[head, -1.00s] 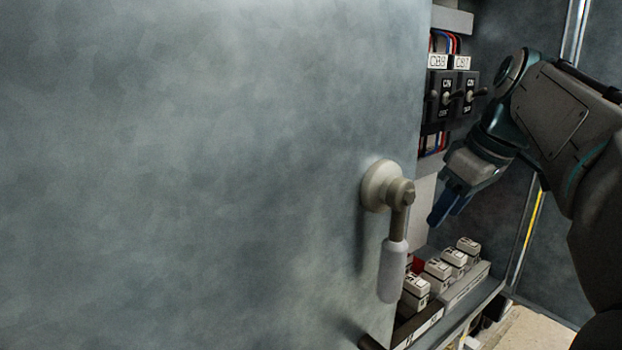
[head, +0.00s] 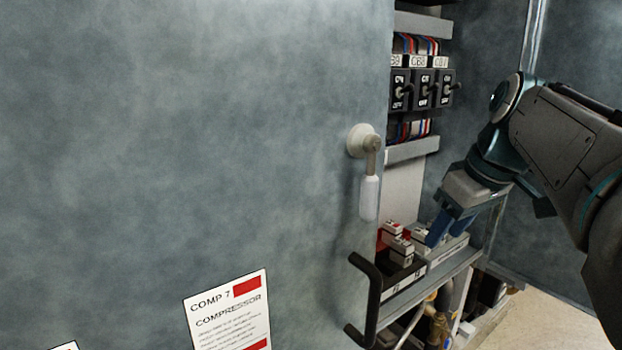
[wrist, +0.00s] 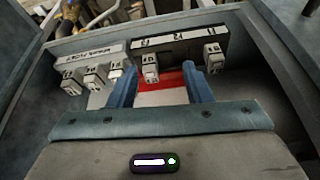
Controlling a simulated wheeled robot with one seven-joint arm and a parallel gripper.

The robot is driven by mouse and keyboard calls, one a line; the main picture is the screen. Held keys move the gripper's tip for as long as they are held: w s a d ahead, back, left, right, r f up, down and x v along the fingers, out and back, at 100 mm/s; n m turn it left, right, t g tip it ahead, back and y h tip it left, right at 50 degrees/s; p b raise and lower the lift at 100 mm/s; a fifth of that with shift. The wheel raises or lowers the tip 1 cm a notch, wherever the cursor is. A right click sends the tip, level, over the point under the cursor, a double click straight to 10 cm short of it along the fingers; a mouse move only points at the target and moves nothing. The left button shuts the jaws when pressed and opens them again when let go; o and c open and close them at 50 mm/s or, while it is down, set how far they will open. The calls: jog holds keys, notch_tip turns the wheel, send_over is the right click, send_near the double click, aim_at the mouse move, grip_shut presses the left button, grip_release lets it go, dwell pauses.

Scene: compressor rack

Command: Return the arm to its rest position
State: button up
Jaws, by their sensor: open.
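My gripper (head: 447,228) hangs from my arm at the right of the head view, in front of the open part of the cabinet. Its blue fingers point down toward the shelf of small white tagged blocks. In the wrist view my gripper (wrist: 158,88) has its two blue fingers spread wide apart with nothing held between them. A white block (wrist: 150,68) shows beyond the gap, with a red and white surface (wrist: 165,92) behind. Whether a finger touches any block cannot be told.
A large grey door (head: 200,150) fills the left, with a lever handle (head: 369,190) and a black pull bar (head: 372,300). Breakers (head: 423,90) sit inside the cabinet. A block rail (head: 440,265) lies below my gripper. Floor (head: 540,320) shows at lower right.

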jog(key=s+a+f+m+h, duration=0.1)
jog(key=s+a+f+m, duration=0.2)
jog(key=s+f, duration=0.3)
jog(key=s+a+f+m+h, duration=0.1)
jog(key=s+a+f+m, duration=0.2)
jog(key=s+f, duration=0.4)
notch_tip(320, 180, down, 8)
jog(key=shift+s+a+f, duration=0.2)
jog(key=shift+s+f, duration=0.05)
jog(key=shift+s, duration=0.05)
